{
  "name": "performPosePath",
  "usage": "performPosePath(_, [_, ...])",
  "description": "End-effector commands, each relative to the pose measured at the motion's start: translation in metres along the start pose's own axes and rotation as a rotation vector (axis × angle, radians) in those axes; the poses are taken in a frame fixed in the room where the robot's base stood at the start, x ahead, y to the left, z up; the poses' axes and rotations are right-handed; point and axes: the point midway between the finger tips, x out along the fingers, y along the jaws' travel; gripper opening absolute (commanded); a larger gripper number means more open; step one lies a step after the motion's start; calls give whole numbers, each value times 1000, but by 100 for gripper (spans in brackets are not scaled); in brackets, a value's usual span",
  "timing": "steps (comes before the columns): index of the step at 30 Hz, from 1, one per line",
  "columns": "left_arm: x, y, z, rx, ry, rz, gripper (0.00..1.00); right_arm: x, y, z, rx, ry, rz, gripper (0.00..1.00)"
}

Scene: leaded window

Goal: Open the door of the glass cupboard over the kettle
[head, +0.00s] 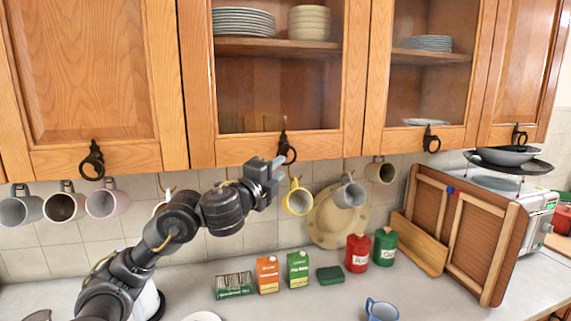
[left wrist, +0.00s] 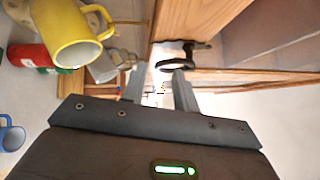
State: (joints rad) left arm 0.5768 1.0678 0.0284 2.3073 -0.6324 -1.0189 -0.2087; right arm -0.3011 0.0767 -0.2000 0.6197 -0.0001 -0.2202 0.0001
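The glass cupboard door (head: 354,100) with stacked plates and bowls behind its pane is shut. Its dark ring handle (head: 286,148) hangs at the lower rail, and the handle also shows in the left wrist view (left wrist: 176,63). My left gripper (head: 275,165) is just below and left of the handle in the head view. In the left wrist view its two fingers (left wrist: 160,88) are apart, with the ring beside the right-hand fingertip; I cannot tell whether they touch. The kettle (head: 150,301) is a white shape mostly hidden behind my left arm. My right gripper is out of view.
A yellow mug (head: 298,199) and a grey mug (head: 350,192) hang under the cupboards close to my gripper. Cartons, a red canister (head: 358,253) and a green canister (head: 385,246) stand on the counter (head: 330,301). Another glass door (head: 428,90) adjoins on the right.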

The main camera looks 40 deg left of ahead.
Motion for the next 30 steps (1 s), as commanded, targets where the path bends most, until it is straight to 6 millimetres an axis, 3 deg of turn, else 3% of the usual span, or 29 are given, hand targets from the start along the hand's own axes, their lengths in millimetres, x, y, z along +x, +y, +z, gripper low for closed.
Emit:
performPosePath(3, [20,0,-1,-5,0,0,29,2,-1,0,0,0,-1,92])
performPosePath(9, [39,0,0,-1,1,1,29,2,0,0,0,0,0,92])
performPosePath(20, [43,0,0,2,0,0,29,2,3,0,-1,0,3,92])
performPosePath(27, [42,0,0,2,0,1,0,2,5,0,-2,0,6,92])
performPosePath(30, [42,0,0,2,0,1,0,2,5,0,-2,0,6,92])
